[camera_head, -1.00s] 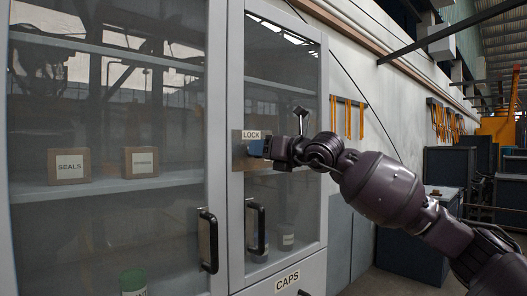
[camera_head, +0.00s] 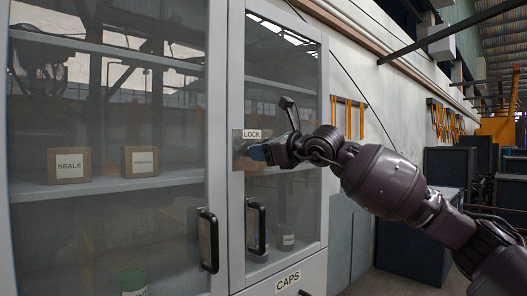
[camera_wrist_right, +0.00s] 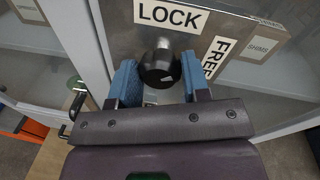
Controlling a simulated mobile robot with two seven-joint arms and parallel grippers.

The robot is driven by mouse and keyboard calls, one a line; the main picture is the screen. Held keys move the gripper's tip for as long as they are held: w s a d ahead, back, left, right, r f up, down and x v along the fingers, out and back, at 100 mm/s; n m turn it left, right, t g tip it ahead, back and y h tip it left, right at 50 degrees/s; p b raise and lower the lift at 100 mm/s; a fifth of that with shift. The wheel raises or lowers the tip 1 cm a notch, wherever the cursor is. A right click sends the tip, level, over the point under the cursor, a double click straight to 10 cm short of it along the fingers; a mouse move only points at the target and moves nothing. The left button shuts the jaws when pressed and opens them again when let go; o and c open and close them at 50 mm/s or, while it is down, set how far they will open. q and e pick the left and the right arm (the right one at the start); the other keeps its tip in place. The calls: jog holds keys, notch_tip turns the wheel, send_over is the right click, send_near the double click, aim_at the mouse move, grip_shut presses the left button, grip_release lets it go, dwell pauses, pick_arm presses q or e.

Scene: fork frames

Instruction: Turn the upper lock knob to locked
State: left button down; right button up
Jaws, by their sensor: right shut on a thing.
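The lock knob (camera_wrist_right: 158,68) is a dark round knob on a bright stem, on a metal plate (camera_wrist_right: 130,30) of the cabinet. A LOCK label (camera_wrist_right: 172,15) sits just above the knob, and a FREE label (camera_wrist_right: 218,57) is to its right in the right wrist view. My right gripper (camera_wrist_right: 160,78) is shut on the knob, with a blue finger on each side of it. In the head view my right gripper (camera_head: 257,153) is at the plate, just below the LOCK label (camera_head: 252,134), and hides the knob. My left gripper is not in view.
The glass cabinet doors have black handles (camera_head: 208,240) and (camera_head: 255,226) below the plate. Boxes labelled SEALS (camera_head: 69,166) and another box (camera_head: 141,161) stand on a shelf behind the glass. A CAPS drawer (camera_head: 288,280) is at the bottom.

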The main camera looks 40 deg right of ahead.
jog(key=shift+a+f+n+h+b, duration=0.1)
jog(key=shift+n+h+b, duration=0.45)
jog(key=shift+n, duration=2.05)
jog(key=shift+a+n+h+b, duration=0.1)
jog(key=shift+n+h+b, duration=0.45)
jog(key=shift+n, duration=2.05)
jog(key=o, duration=0.9)
jog(key=shift+s, duration=0.1)
